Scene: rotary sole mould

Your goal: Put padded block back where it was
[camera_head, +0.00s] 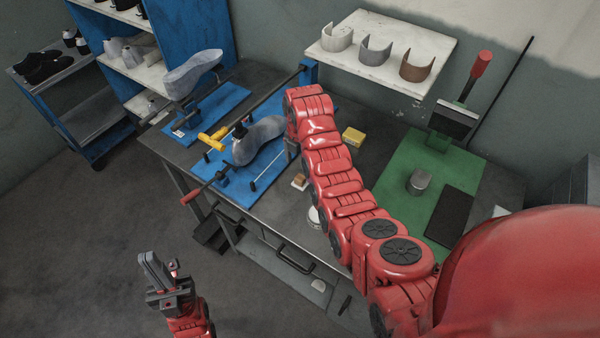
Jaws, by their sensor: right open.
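No block is clearly marked as the padded block. A yellow block (353,137) lies on the grey workbench, right of my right forearm. A small brown-topped block on a white base (299,183) sits at the forearm's left edge. My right arm reaches over the bench and bends down at its far end. Only a grey part of my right gripper (292,146) shows there, beside the blue fixture; its fingers are mostly hidden and I see nothing held. My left gripper (160,270) points up over the floor, away from the bench, and its finger gap is unclear.
A green-based press (402,165) carries a metal cylinder (419,183) and a dark mat (449,216). A wall shelf (425,45) holds three curved pieces. Floor at left is clear.

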